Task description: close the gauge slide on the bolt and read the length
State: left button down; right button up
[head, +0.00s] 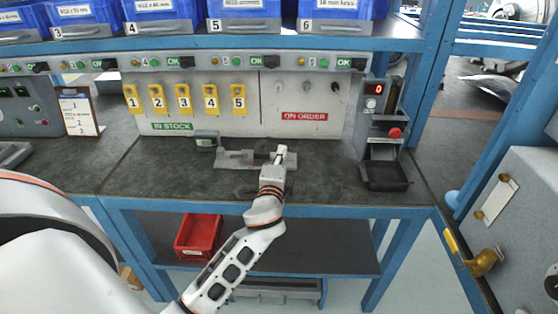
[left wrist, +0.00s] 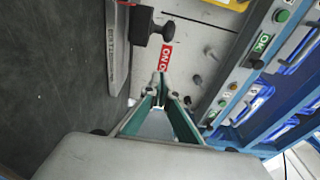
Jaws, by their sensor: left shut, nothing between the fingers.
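The gauge (head: 232,159) is a grey metal fixture on the dark bench, below the in-stock and on-order panel. A small display box (head: 207,142) stands at its left end. My left gripper (head: 279,152) is at the gauge's right end in the head view and hides part of it. In the left wrist view the tips of my left gripper (left wrist: 160,78) are together with nothing between them. A grey plate of the gauge (left wrist: 117,50) and a black knob (left wrist: 146,28) show beyond the tips, apart from them. I cannot make out the bolt. My right gripper is not in view.
Yellow numbered tags (head: 183,98) hang on the panel, with a red on-order sign (head: 304,116) to their right. A unit with a red button and black tray (head: 385,177) stands at the right. A red bin (head: 198,237) sits on the lower shelf.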

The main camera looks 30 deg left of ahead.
aim_at(258, 144)
pick_arm(q)
jog(key=x, duration=0.4)
jog(key=shift+w+a, duration=0.1)
jog(key=shift+w, duration=0.05)
jog(key=shift+s+a, duration=1.05)
jog(key=shift+s, duration=0.05)
jog(key=shift+s+a, duration=0.35)
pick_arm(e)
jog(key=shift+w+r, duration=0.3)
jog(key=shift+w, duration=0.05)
pick_arm(q)
jog(key=shift+a, duration=0.1)
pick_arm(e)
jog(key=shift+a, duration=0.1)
pick_arm(q)
jog(key=s+a, duration=0.1)
jog(key=s+a+p, duration=0.1)
jog(key=a, duration=0.1)
jog(key=shift+r, duration=0.15)
jog(key=shift+a, duration=0.15)
jog(key=shift+f, duration=0.2)
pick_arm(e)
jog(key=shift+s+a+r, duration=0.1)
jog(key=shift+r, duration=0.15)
